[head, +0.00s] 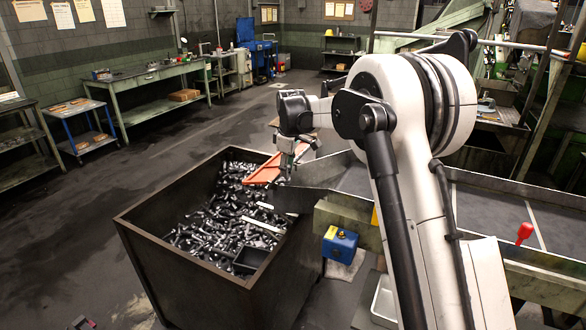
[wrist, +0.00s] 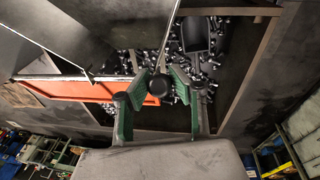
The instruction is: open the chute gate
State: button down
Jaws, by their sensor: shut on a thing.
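The chute (head: 345,175) ends above a large dark bin (head: 190,262) of bolts. An orange plate (head: 264,172), which looks like the gate, is at the chute's mouth, tilted over the bin; it also shows in the wrist view (wrist: 85,91). My gripper (head: 289,165) is at the chute's mouth, next to the orange plate. In the wrist view my gripper's green-padded fingers (wrist: 163,88) are shut on a round black knob (wrist: 164,86) with a thin metal rod (wrist: 171,42) running up from it. How the rod joins the gate is hidden.
The bin holds many loose bolts (head: 215,215) and a dark scoop (head: 250,260), also visible in the wrist view (wrist: 196,36). A blue box (head: 340,246) stands beside the chute. A red-knobbed lever (head: 524,233) is at the right.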

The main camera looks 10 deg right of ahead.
jog(key=c, duration=1.5)
grip_release()
jog(key=shift+r, duration=0.15)
jog(key=r, duration=0.3)
jog(key=s+r, duration=0.1)
jog(key=r, duration=0.3)
jog(key=s+r, duration=0.1)
jog(key=r, duration=0.3)
jog(key=shift+s+d+r, duration=0.1)
jog(key=shift+d+r, duration=0.15)
